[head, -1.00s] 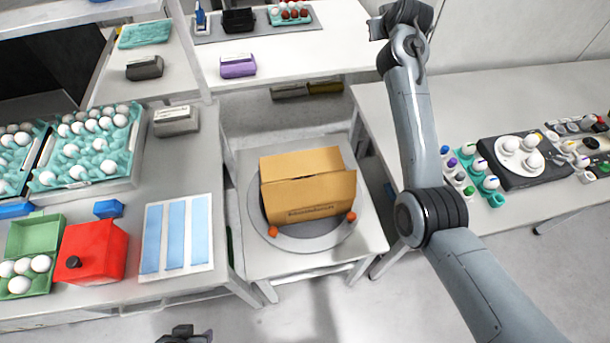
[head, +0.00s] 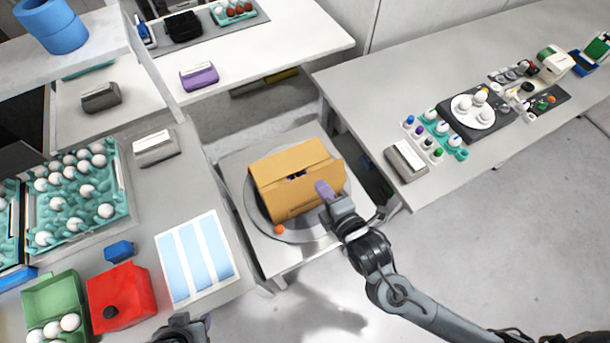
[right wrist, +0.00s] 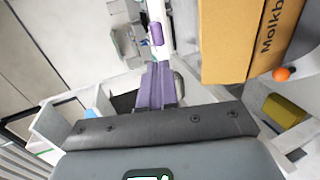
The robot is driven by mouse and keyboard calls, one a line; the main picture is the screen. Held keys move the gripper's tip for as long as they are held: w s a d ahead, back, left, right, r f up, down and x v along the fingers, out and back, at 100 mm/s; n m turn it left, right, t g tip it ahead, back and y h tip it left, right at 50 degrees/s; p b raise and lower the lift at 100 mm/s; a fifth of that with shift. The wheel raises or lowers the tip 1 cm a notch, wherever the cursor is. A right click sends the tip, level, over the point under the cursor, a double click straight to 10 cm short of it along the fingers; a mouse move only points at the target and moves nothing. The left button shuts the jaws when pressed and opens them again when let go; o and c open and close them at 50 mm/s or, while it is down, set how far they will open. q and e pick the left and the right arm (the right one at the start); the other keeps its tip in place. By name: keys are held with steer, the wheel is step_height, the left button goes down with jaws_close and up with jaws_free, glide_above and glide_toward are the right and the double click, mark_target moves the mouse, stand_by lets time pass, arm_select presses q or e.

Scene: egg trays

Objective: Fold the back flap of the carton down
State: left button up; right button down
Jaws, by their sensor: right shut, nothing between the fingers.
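The brown cardboard carton (head: 282,203) stands on the round grey turntable in the middle. Its top panels look mostly down, with a small dark gap near the middle; I cannot tell exactly how the back flap lies. My right gripper (head: 323,189), with purple fingers, is at the carton's front right side, and its fingers are shut and empty. In the right wrist view the fingers (right wrist: 156,88) point away beside the carton (right wrist: 228,42); I cannot tell if they touch it. My left gripper (head: 183,328) shows only partly at the bottom edge, its fingers unclear.
The turntable (head: 256,214) sits on a small white table (head: 232,165), with an orange ball (head: 280,229) at the carton's front. A left bench holds egg trays (head: 118,190), a red box (head: 122,297) and a blue-striped panel (head: 197,258). A right bench (head: 375,95) holds small items.

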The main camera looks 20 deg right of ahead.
steer(key=s+f+g, duration=0.1)
steer(key=s+f, duration=0.3)
glide_toward(304, 176)
steer(key=x, duration=0.6)
steer(key=shift+w+a+f+b, duration=0.1)
steer(key=shift+w+b, duration=0.25)
steer(key=shift+w, duration=0.05)
steer(key=shift+g, duration=0.3)
